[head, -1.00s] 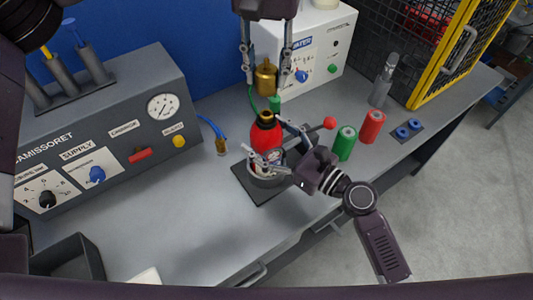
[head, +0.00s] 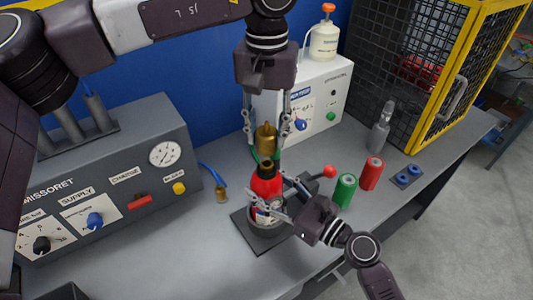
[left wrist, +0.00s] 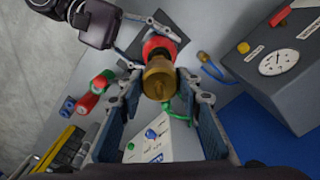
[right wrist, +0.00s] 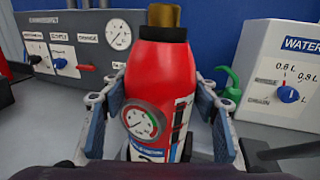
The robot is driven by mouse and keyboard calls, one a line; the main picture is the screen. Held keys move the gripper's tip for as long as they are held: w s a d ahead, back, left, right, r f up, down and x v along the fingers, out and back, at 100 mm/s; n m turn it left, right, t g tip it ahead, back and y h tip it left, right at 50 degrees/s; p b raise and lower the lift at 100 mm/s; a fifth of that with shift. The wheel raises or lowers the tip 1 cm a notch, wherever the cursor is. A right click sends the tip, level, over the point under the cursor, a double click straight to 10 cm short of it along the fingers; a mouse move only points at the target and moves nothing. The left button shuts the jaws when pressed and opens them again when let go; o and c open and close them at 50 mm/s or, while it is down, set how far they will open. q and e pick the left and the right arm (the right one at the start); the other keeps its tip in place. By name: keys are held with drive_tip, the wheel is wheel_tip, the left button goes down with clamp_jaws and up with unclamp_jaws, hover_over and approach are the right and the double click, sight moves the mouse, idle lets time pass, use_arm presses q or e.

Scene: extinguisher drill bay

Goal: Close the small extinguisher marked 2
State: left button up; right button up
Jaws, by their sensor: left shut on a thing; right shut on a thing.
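The small red extinguisher (head: 265,184) stands upright in a round holder on a dark base plate (head: 243,232). It has a black collar, a gauge (right wrist: 140,122) and a partly hidden label; I cannot read its number. My right gripper (head: 270,206) is shut around its body, one finger on each side. My left gripper (head: 266,128) is shut on a brass valve head (head: 265,139), held upright just above the extinguisher's neck. The valve head also shows between the fingers in the left wrist view (left wrist: 158,78). I cannot tell whether it touches the neck.
The grey supply console (head: 120,170) stands left and the white water unit (head: 325,105) behind. Green (head: 344,190) and red (head: 371,174) cylinders and a grey bottle (head: 380,135) stand right, near a yellow-framed cage (head: 440,80).

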sight(267, 152)
use_arm(q)
drive_tip(key=shift+f, duration=1.3)
drive_tip(key=shift+f, duration=0.1)
drive_tip(key=shift+f, duration=0.8)
drive_tip(key=shift+f, duration=0.55)
drive_tip(key=m, duration=0.9)
drive_tip(key=shift+m, duration=0.4)
